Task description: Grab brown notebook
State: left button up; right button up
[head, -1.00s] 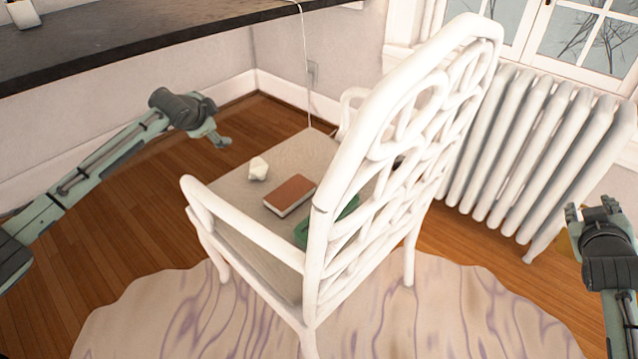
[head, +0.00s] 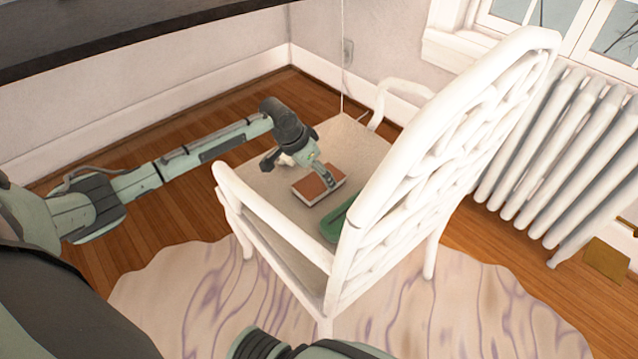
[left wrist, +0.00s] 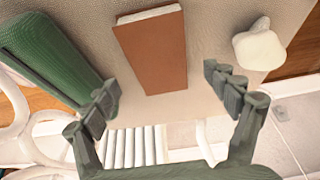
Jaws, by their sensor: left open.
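The brown notebook (head: 314,188) lies flat on the seat of the white chair (head: 262,207), its pale page edges showing. My left gripper (head: 298,174) is over the seat just above the notebook, with its fingers apart and nothing held. In the left wrist view the notebook (left wrist: 155,50) lies ahead, between the lines of the open fingers (left wrist: 162,88). I cannot tell from these views whether a finger touches it. My right gripper does not show; only a piece of my arm is at the bottom edge of the head view.
A green object (head: 338,222) lies on the seat beside the notebook, partly behind the chair back. A small white faceted object (left wrist: 258,46) is on the other side. The chair's armrests and lattice back (head: 440,150) flank the seat. A radiator (head: 560,150) stands right.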

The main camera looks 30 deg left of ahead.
aim_at(320, 180)
pick_arm(q)
jog(key=x, duration=0.3)
jog(key=shift+f, duration=0.4)
jog(key=c, duration=1.4)
jog(key=shift+r, duration=0.1)
